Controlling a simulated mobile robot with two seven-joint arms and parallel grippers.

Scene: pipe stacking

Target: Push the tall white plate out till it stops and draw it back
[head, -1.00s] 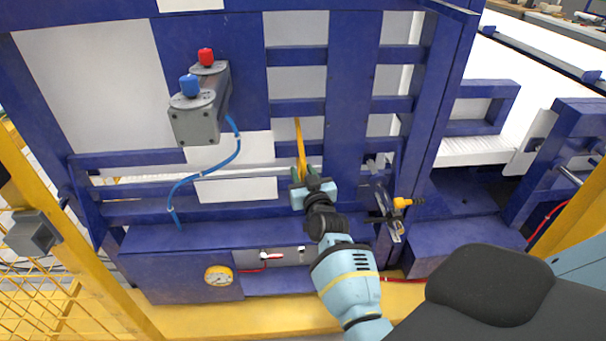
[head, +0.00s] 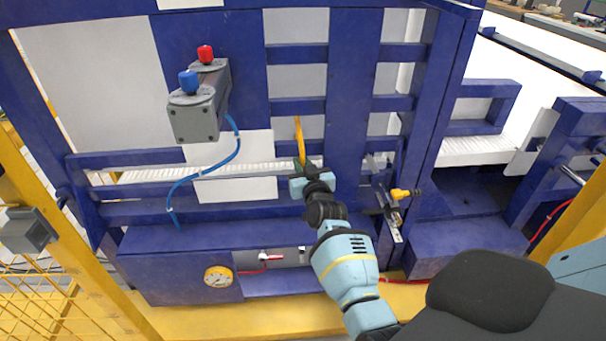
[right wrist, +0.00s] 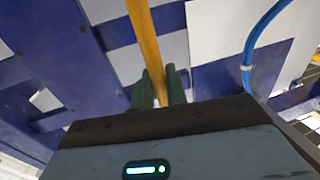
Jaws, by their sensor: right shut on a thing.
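Several white panels show in and behind the blue frame; I cannot tell for certain which is the tall white plate. One tall white panel (head: 297,85) stands behind the blue bars in the middle, and a large white panel (head: 90,75) fills the left. My right gripper (head: 304,167) is shut on a yellow bar (head: 299,139) that runs in through the frame in front of the middle panel. In the right wrist view the green fingertips (right wrist: 159,77) sit on both sides of the yellow bar (right wrist: 143,25). My left gripper is out of view.
A grey box (head: 196,118) with a red and a blue knob juts out left of my arm. A blue hose (head: 225,165) hangs below it. A yellow-tipped metal fitting (head: 396,207) stands close on the right. A gauge (head: 218,277) sits low on the blue base.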

